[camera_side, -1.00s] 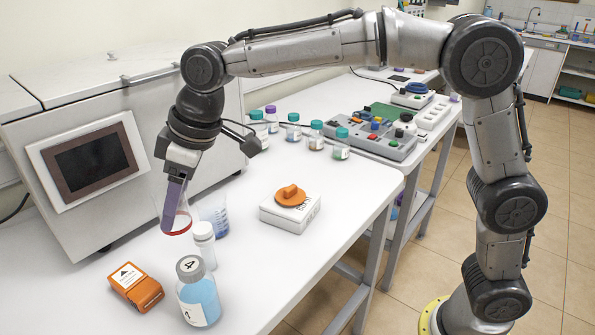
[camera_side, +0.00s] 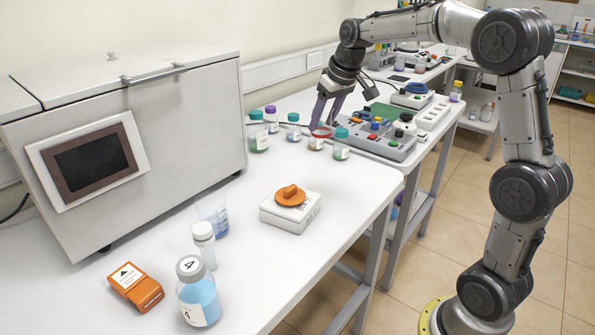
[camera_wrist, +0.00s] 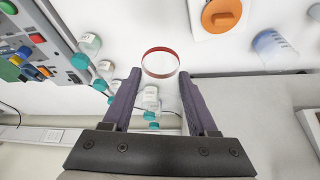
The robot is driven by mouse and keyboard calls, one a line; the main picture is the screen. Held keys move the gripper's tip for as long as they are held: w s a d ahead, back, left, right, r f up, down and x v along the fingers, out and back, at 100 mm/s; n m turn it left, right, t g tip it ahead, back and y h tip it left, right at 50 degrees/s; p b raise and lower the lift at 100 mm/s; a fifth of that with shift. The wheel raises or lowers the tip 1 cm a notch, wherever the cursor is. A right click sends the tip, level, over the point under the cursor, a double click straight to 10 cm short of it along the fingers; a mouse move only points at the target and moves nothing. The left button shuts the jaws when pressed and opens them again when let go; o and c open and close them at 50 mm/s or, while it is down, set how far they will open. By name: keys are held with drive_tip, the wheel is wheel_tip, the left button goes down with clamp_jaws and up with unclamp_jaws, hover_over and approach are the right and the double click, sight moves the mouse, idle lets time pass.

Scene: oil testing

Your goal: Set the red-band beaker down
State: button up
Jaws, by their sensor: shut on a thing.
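My gripper (camera_side: 328,106) is shut on the red-band beaker, a clear glass vessel with a red ring (camera_side: 320,131). In the side view it is at the back of the white table, among the small vials; the glass is hard to make out. In the wrist view the red ring (camera_wrist: 160,62) shows just beyond my two purple fingers (camera_wrist: 160,90). Vials show through or behind the beaker between the fingers. I cannot tell how high its base is above the table.
Several capped vials (camera_side: 293,132) stand close around the beaker. A grey button panel (camera_side: 380,137) is to its right.

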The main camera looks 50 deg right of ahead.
sight(328, 134)
drive_tip(key=shift+s+d, duration=0.4)
drive_tip(key=shift+d, duration=0.45)
drive_tip(key=f, duration=0.4)
drive_tip(key=shift+w+a+f, duration=0.15)
drive_tip(key=shift+a+f, duration=0.05)
drive_tip(key=shift+f, duration=0.15)
drive_tip(key=w+d+f, duration=0.1)
drive_tip(key=w+f, duration=0.2)
drive_tip(key=w, duration=0.1)
drive_tip(key=w+d+f, duration=0.2)
drive_tip(key=w+f, duration=0.1)
drive_tip(key=w, duration=0.1)
drive_tip(key=w+d+f, duration=0.1)
drive_tip(key=w+f, duration=0.2)
drive_tip(key=w, duration=0.1)
drive_tip(key=shift+w+d+f, duration=0.25)
drive_tip(key=shift+w+d, duration=0.05)
drive_tip(key=shift+w+d+f, duration=0.1)
drive_tip(key=shift+w+f, duration=0.05)
drive_tip(key=shift+f, duration=0.8)
drive_tip(key=shift+w+d+f, duration=0.1)
drive_tip(key=shift+f, duration=0.85)
drive_tip(key=shift+f, duration=0.15)
drive_tip(key=o, duration=1.4)
drive_tip(key=shift+a, duration=0.1)
drive_tip(key=shift+c, duration=0.2)
